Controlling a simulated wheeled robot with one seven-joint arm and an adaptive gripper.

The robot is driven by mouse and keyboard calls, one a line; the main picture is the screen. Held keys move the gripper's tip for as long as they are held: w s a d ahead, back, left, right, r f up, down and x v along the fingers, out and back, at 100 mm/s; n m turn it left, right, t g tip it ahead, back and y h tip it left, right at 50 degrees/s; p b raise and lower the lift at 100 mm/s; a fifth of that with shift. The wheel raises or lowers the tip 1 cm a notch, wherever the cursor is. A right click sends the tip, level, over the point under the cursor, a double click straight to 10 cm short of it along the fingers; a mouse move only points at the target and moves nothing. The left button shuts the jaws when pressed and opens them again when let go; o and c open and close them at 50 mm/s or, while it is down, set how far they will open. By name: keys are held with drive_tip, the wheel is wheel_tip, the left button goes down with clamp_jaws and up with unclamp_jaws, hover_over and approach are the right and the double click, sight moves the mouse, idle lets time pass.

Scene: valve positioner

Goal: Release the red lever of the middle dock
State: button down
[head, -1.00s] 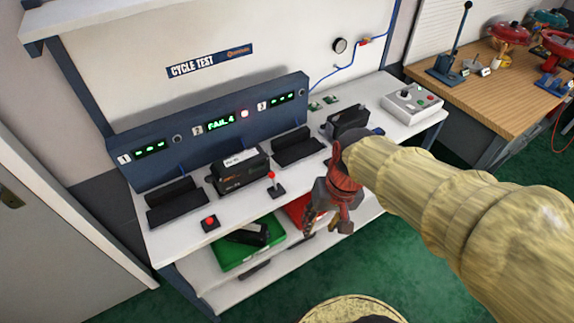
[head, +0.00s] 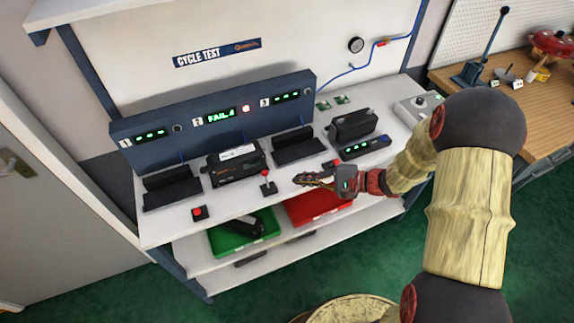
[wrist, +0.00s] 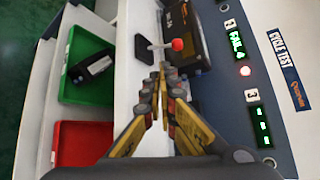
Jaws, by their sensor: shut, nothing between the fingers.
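The middle dock (head: 213,184) holds a black positioner box (head: 236,163), which also shows in the wrist view (wrist: 186,32). Its display, marked 2, reads FAIL 4, with a red lamp lit beside it. The red-tipped lever (head: 265,175) stands on a small black base in front of the box's right end. In the wrist view the lever's red ball (wrist: 178,44) and pale stem are clear, just beyond my fingertips. My gripper (head: 298,179) is shut and empty, pointing left at the lever from its right side. It looks close to the lever but apart from it.
The right dock (head: 298,147) is empty; another black unit (head: 352,125) stands further right. Green (head: 262,232) and red (head: 322,212) trays lie on the lower shelf.

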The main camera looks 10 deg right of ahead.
drive_tip(key=shift+w+d+r+t, duration=0.2)
drive_tip(key=shift+w+r+t, duration=0.1)
drive_tip(key=shift+w+r, duration=0.15)
drive_tip(key=shift+w+d+r+t, duration=0.15)
drive_tip(key=shift+w+r+t, duration=0.2)
drive_tip(key=shift+w, duration=0.1)
drive_tip(key=shift+a+r+n, duration=0.1)
drive_tip(key=shift+r+n, duration=0.15)
drive_tip(key=shift+n, duration=0.35)
drive_tip(key=shift+w+a, duration=0.1)
drive_tip(key=shift+a, duration=0.05)
drive_tip(key=b, duration=0.2)
approach(261, 166)
drive_tip(key=x, duration=0.5)
drive_tip(key=shift+f, duration=0.1)
